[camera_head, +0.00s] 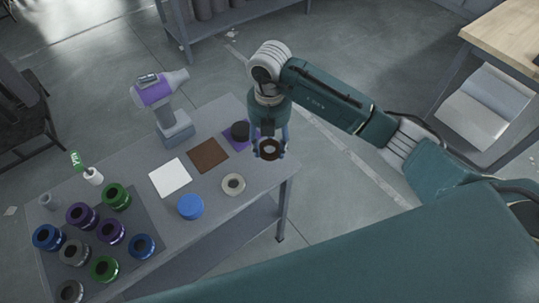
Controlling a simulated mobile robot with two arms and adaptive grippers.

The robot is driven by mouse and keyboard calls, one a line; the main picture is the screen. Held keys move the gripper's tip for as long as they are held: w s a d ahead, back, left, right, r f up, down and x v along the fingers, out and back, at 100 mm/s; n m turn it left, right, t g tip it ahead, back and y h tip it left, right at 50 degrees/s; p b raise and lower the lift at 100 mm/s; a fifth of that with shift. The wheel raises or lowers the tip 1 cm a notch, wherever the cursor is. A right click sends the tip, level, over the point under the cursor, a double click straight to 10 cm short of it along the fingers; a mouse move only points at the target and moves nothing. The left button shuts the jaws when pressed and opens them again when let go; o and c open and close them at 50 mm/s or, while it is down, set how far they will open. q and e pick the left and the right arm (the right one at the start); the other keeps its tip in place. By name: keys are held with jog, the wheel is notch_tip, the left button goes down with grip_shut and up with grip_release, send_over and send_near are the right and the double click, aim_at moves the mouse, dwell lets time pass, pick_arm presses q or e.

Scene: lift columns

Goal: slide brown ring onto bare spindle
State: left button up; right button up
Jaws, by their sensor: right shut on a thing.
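My right gripper (270,152) reaches down over the right end of the grey table. It is shut on a small dark brown ring (269,147), held between its fingers above the table's right edge. The ring's hole faces up toward the camera. I cannot clearly make out a bare spindle; a dark round piece (240,130) stands on a purple square (233,142) just left of the gripper. My left gripper is not in view.
The grey table (217,112) also holds a brown square (208,155), a white square (170,178), a blue round piece (190,207) and a beige ring (233,184). Several coloured rings sit on a dark mat (150,215) at left. A purple tool (157,92) stands at the back.

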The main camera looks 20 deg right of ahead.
notch_tip(320, 180, up, 14)
jog(key=shift+r, duration=0.25)
jog(key=shift+f, duration=0.1)
